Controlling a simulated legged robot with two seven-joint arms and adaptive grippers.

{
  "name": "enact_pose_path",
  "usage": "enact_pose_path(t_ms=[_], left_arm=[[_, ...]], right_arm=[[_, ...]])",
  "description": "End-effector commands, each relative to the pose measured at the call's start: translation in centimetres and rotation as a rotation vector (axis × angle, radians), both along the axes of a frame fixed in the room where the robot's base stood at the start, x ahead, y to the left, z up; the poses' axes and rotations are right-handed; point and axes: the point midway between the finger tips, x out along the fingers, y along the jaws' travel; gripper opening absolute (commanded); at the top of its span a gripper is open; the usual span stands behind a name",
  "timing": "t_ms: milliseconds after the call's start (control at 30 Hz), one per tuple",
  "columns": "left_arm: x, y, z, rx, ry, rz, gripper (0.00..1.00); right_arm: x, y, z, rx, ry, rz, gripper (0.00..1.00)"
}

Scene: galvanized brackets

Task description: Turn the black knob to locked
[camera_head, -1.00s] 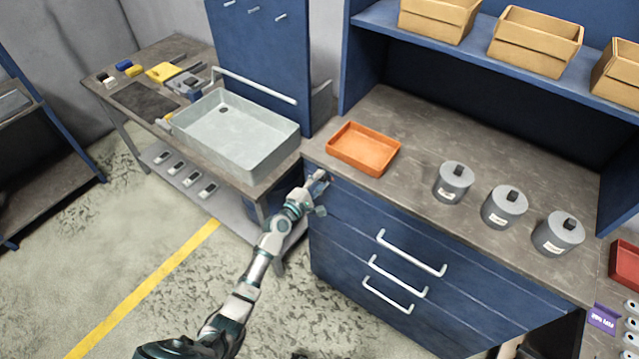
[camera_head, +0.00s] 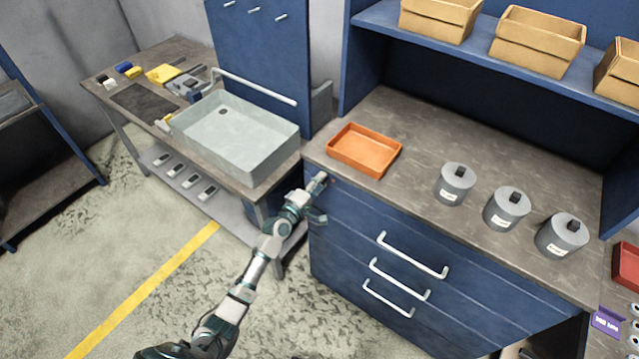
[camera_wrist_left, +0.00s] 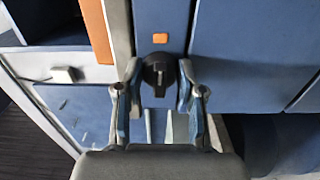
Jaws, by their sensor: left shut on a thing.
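My right gripper is not in view.
An orange tray (camera_head: 385,172) lies on the countertop just above my left gripper. Three grey canisters (camera_head: 455,186) stand farther right. White drawer handles (camera_head: 410,255) stick out of the cabinet front. A grey basin (camera_head: 270,150) stands on the bench to the left.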

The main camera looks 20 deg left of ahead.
Motion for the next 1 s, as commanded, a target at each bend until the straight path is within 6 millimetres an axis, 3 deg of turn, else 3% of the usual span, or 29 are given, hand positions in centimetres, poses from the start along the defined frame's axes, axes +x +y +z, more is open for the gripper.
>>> enact_pose_path(t_ms=[133, 167, 233, 267, 667, 1000], left_arm=[[-0.2, -0.2, -0.8, 0.004, 0.015, -0.006, 0.03], [-0.2, -0.2, -0.8, 0.004, 0.015, -0.006, 0.41], [-0.2, -0.2, -0.8, 0.003, 0.015, -0.006, 0.58], [-0.2, -0.2, -0.7, 0.003, 0.014, -0.006, 0.62], [-1.0, 0.2, -0.3, 0.0, 0.006, -0.003, 0.62], [-7.7, 2.7, -0.5, 0.002, 0.01, -0.003, 0.62]], right_arm=[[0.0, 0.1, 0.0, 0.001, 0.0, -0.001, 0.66], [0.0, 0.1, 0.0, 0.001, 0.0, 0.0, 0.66], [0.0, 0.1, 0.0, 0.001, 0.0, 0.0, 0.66], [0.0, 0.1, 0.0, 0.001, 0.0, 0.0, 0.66], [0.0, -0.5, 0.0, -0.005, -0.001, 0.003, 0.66], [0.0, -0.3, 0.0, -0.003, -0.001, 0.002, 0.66]])
